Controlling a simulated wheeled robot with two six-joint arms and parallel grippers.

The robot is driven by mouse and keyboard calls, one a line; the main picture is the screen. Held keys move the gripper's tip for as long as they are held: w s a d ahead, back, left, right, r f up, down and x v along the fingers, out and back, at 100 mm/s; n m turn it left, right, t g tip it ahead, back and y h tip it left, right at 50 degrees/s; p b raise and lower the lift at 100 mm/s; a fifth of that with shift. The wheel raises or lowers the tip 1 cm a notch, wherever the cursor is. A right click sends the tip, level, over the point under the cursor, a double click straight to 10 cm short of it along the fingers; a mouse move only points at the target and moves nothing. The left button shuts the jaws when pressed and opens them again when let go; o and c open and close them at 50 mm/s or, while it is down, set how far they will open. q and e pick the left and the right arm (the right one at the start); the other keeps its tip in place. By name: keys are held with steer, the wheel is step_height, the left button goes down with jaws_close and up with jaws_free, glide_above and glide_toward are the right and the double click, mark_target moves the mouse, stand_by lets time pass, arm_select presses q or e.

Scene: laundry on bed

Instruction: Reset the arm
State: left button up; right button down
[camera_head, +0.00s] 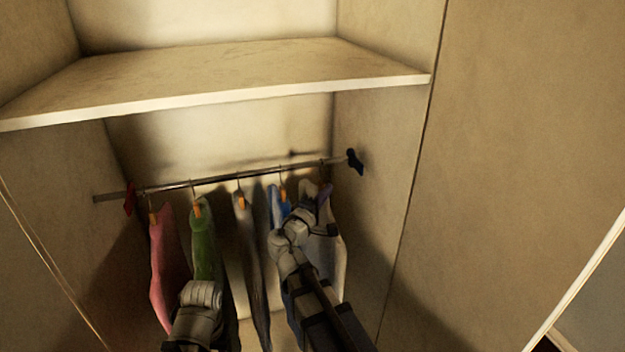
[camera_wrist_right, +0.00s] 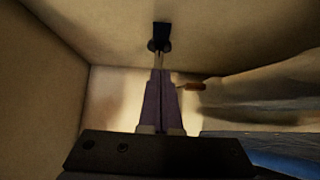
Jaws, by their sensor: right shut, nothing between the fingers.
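My right arm (camera_head: 302,282) reaches up into the wardrobe in front of the hanging clothes. Its gripper (camera_head: 325,192) is near the right end of the hanging rod (camera_head: 225,178), beside the rightmost garments. In the right wrist view the gripper's purple fingers (camera_wrist_right: 160,78) are together and empty. They point toward the dark rod bracket (camera_wrist_right: 160,38) on the wall. Part of my left arm (camera_head: 197,312) shows low in the head view, in front of the green garment; its gripper is not in view.
A pink garment (camera_head: 167,265), a green garment (camera_head: 205,245), a dark garment (camera_head: 250,260) and a blue garment (camera_head: 278,205) hang from the rod. A pale garment (camera_wrist_right: 275,85) is close right of my right gripper. The shelf (camera_head: 220,75) above is bare.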

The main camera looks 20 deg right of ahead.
steer(key=s+a+f+m+g+y, duration=0.3)
steer(key=s+a+f+g+y, duration=0.15)
steer(key=s+a+f, duration=0.45)
steer(key=s+a+f+m+g+y, duration=0.2)
steer(key=s+a+f+g+y, duration=0.4)
steer(key=f, duration=0.5)
steer(key=s+a+f+g+y, duration=0.1)
steer(key=s+a+f, duration=0.1)
steer(key=s+a, duration=0.6)
steer(key=shift+s+a+g+y, duration=0.15)
steer(key=shift+a+g+y, duration=0.2)
steer(key=shift+a, duration=0.45)
